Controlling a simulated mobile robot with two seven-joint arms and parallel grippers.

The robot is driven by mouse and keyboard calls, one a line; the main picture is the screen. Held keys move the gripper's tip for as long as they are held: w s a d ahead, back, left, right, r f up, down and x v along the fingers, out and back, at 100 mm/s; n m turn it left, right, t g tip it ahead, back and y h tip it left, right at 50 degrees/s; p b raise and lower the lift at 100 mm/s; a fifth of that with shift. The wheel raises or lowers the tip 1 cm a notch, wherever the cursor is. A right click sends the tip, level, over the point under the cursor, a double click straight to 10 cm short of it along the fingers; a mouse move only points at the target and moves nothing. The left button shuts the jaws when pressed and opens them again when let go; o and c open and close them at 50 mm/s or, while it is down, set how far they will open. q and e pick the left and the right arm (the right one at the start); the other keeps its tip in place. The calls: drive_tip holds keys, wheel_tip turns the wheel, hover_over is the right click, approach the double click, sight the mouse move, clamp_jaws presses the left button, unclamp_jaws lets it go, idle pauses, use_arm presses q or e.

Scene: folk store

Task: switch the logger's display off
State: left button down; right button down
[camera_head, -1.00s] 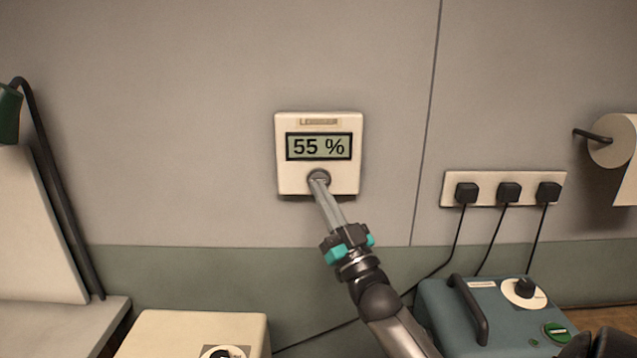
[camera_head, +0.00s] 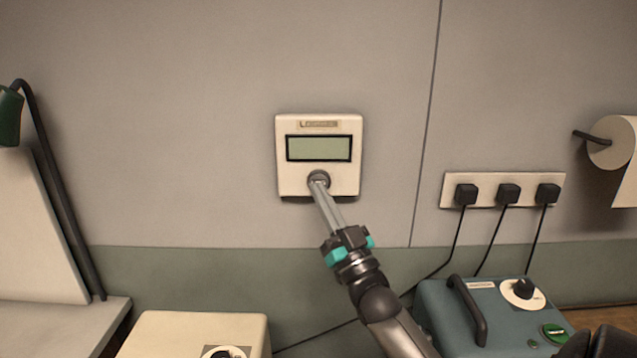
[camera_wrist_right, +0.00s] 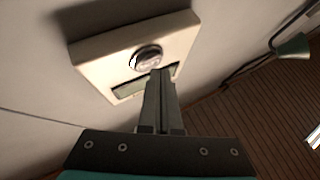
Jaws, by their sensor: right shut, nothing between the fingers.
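The logger (camera_head: 290,180) is a cream box on the wall, in the middle of the head view. Its display (camera_head: 319,148) is blank, with no digits. A round grey button (camera_head: 319,176) sits below the display. My right gripper (camera_head: 318,182) is shut and empty, with its fingertips at the button's lower edge; I cannot tell if they touch it. In the right wrist view the logger (camera_wrist_right: 185,40) appears tilted, with its shiny button (camera_wrist_right: 146,58) just beyond the fingertips (camera_wrist_right: 160,74). My left gripper is not in view.
A white socket strip (camera_head: 483,190) with several black plugs is on the wall at right. A blue-grey box (camera_head: 445,310) with a handle and dial stands below it. A cream box (camera_head: 180,330) is at lower left, and a paper roll (camera_head: 610,150) at far right.

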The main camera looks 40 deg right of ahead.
drive_tip(key=s+a+p, duration=0.3)
drive_tip(key=s+a, duration=0.1)
drive_tip(key=shift+s, duration=0.3)
idle(0.6)
